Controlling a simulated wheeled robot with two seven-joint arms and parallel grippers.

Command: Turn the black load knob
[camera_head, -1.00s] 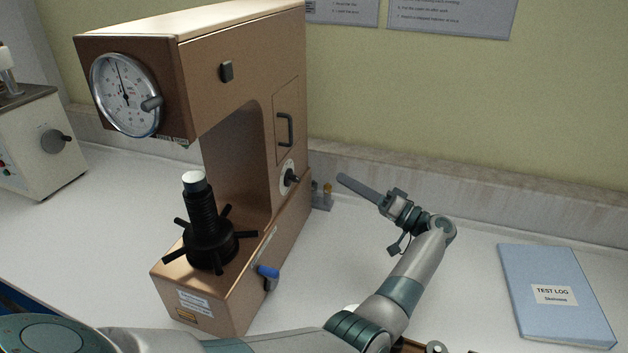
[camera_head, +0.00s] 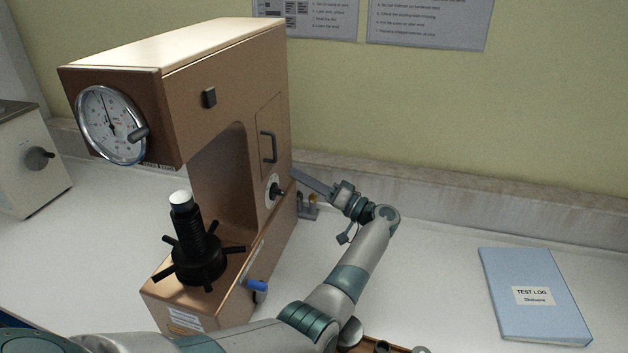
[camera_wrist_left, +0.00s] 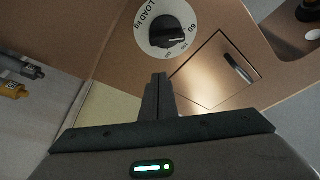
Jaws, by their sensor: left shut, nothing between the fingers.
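The black load knob (camera_head: 278,191) sits on a white round dial on the right side of the brown hardness tester (camera_head: 226,130). In the left wrist view the knob (camera_wrist_left: 168,32) is near the top centre, on a dial marked "LOAD kg" with a "60". My left gripper (camera_head: 295,174) is shut and empty. In the head view its fingertips are close to the tester's side, above and right of the knob. In the wrist view the shut fingers (camera_wrist_left: 158,80) point at the dial and end just below it, apart from the knob in the picture. My right gripper is not visible.
A handled panel (camera_head: 268,147) is above the knob. A blue-tipped lever (camera_head: 257,286) is on the tester's lower side. Small metal and brass parts (camera_head: 308,207) stand behind the tester.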

